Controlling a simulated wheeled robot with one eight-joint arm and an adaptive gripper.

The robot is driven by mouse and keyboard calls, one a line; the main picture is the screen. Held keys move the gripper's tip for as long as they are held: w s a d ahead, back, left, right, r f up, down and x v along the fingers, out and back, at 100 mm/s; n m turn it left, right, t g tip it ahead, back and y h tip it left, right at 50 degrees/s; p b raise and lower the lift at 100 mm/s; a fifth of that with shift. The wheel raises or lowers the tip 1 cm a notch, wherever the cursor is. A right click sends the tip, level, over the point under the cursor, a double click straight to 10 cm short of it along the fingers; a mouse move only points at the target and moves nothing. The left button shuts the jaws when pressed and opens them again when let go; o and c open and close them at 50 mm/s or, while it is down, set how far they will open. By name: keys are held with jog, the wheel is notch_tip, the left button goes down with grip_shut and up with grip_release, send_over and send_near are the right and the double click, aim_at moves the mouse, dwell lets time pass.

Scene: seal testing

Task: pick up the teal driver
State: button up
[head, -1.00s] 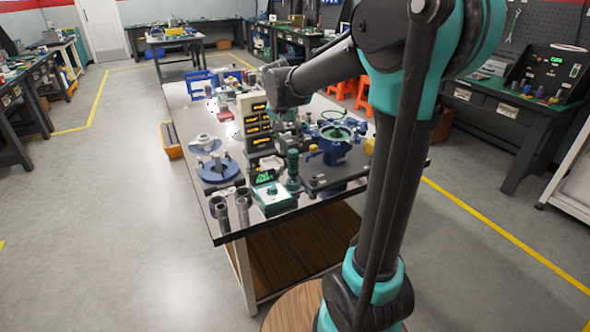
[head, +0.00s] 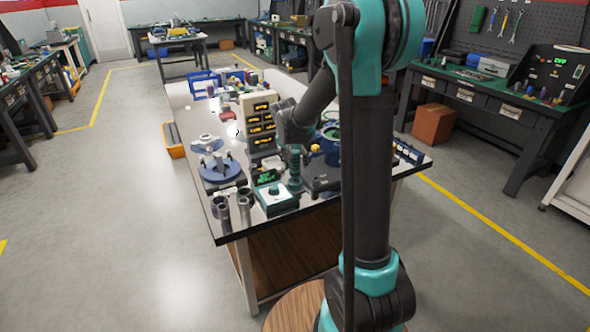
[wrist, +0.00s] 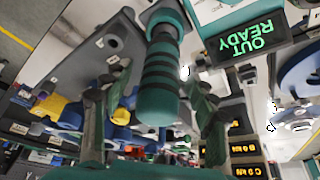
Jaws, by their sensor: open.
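The teal driver (head: 295,172) stands upright near the front of the workbench, its ribbed teal handle on top. In the wrist view the driver's dark-banded handle (wrist: 159,88) points toward the camera and lies between the fingers of my gripper (wrist: 154,112). The fingers are open, with visible gaps on both sides of the handle. In the head view my wrist is just above and behind the driver, and the fingertips are hard to make out.
A teal-topped box (head: 275,196) stands close to the driver, beside a "READY" display (wrist: 248,42). A blue round fixture (head: 220,169) and grey cylinders (head: 224,213) are to the left. A display tower (head: 259,122) stands behind. Right of the driver is a dark plate (head: 322,180).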

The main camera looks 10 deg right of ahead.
jog(key=shift+f, duration=0.1)
grip_shut()
dwell(0.4)
